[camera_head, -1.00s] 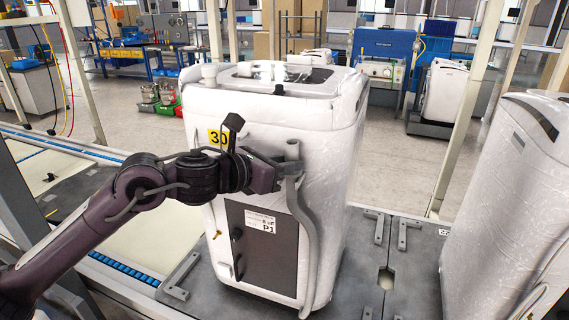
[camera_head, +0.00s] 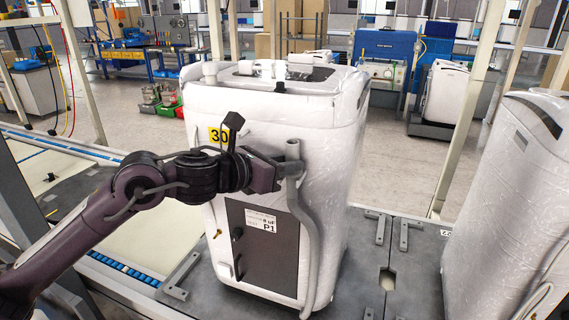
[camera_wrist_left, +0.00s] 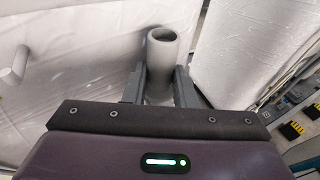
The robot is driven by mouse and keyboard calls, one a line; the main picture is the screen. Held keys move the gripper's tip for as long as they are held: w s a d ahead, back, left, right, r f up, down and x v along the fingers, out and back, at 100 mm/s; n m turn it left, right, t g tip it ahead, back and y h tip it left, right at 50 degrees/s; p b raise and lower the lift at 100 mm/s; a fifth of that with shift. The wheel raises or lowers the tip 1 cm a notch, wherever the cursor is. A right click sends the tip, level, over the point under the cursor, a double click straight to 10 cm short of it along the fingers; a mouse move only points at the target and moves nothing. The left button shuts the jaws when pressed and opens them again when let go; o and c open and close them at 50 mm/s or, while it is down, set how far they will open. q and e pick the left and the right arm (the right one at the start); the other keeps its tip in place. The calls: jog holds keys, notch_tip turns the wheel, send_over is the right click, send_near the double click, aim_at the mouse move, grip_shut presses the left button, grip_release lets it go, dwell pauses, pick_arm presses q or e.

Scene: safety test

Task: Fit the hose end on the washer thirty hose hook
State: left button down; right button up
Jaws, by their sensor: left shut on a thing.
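The washer thirty (camera_head: 330,140) is a white, film-wrapped machine with a yellow "30" tag (camera_head: 219,136) on its front. A grey hose (camera_head: 306,225) runs down its front right side. My left gripper (camera_head: 283,170) is shut on the hose just below its upper end. The hose end (camera_head: 293,147) points up and stands close to the washer's front. In the left wrist view the open round mouth of the hose end (camera_wrist_left: 162,36) shows between the two fingers (camera_wrist_left: 158,88). I cannot make out the hose hook for certain. My right gripper is not in view.
A dark panel with a "P1" label (camera_head: 262,222) is on the washer's lower front. Another wrapped washer (camera_head: 508,200) stands to the right on the same grey platform (camera_head: 408,280). A frame post (camera_head: 470,110) rises behind the gap between them.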

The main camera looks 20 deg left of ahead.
pick_arm(q)
jog(key=shift+f, duration=0.1)
dwell(0.3)
jog(key=c, duration=1.1)
grip_release()
jog(key=shift+s+a, duration=0.1)
jog(key=b+v, duration=0.5)
jog(key=v, duration=0.2)
jog(key=shift+s, duration=0.3)
